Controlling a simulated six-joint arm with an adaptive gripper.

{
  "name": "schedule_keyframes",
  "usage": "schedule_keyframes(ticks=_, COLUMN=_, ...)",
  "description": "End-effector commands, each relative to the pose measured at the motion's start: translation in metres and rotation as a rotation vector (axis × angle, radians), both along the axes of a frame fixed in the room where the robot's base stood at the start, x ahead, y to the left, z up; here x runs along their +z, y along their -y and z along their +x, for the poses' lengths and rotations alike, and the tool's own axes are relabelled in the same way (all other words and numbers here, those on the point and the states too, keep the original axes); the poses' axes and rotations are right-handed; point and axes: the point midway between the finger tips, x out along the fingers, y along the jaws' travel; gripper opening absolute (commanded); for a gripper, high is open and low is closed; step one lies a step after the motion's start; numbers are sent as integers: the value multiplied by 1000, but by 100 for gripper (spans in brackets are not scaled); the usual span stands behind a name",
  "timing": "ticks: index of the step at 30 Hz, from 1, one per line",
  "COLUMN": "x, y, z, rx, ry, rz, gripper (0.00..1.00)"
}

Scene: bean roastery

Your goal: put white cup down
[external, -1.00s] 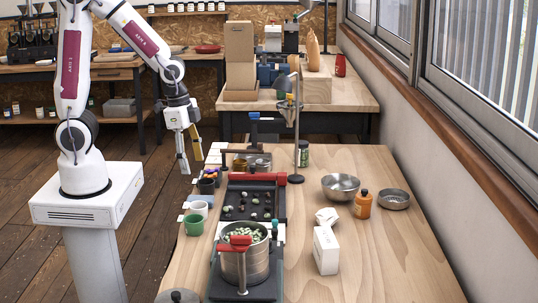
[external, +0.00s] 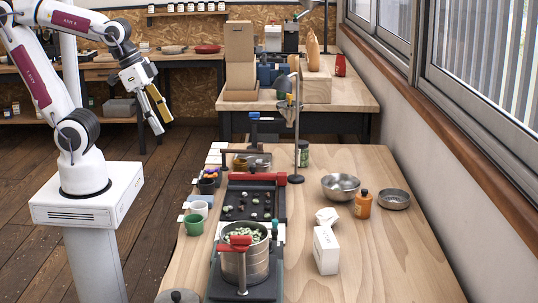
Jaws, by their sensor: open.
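The white cup (external: 199,208) stands upright at the left edge of the near wooden table. It is just behind the green cup (external: 194,225) and in front of a dark cup (external: 206,186). My gripper (external: 159,114) is open and empty. It is raised in the air to the left of the table, well apart from the white cup and above the floor. The inside of the white cup cannot be made out.
A black tray (external: 232,207) with several small pale pieces lies right of the cups. A metal pot (external: 233,265) of pale green beans stands in front. A metal stand (external: 296,140), steel bowl (external: 340,185), orange bottle (external: 362,204) and white box (external: 326,250) are further right.

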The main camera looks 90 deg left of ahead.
Motion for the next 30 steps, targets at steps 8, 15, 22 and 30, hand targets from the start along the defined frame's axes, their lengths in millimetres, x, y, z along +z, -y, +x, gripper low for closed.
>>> schedule_keyframes(ticks=8, x=20, y=9, z=-24, rx=39, ry=64, rz=-34, gripper=56)
schedule_keyframes(ticks=15, x=24, y=11, z=-31, rx=50, ry=76, rz=-45, gripper=56)
schedule_keyframes(ticks=22, x=24, y=11, z=-31, rx=50, ry=76, rz=-44, gripper=61)
schedule_keyframes(ticks=30, x=24, y=11, z=-31, rx=50, ry=76, rz=-44, gripper=72)
